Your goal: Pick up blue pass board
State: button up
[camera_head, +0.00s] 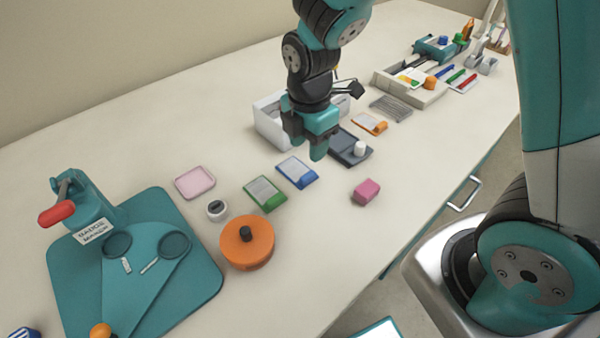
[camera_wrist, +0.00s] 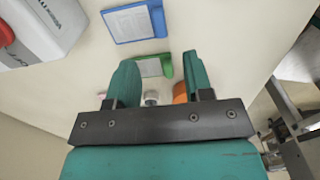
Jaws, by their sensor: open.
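The blue pass board (camera_head: 297,172) is a flat card with a blue edge and a pale printed face. It lies on the table just left of and below my gripper, with the green pass board beside it. In the wrist view the blue pass board (camera_wrist: 134,22) is at the top, beyond my fingertips and not between them. My gripper (camera_head: 306,148) is above the table with its fingers pointing down. In the wrist view my gripper (camera_wrist: 160,75) has its two teal fingers apart, with nothing held between them.
A green pass board (camera_head: 265,194), an orange round container (camera_head: 247,242) and a pink block (camera_head: 366,191) lie nearby. A white bin (camera_head: 270,122) stands behind my gripper, and a dark tray (camera_head: 349,147) to its right. A teal badge-maker base (camera_head: 75,275) fills the left front.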

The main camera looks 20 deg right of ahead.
aim_at(308, 175)
notch_tip(308, 175, down, 9)
jog(key=shift+d+r+p, duration=0.1)
jog(key=shift+r+p, duration=0.05)
jog(key=shift+p, duration=0.15)
grip_shut()
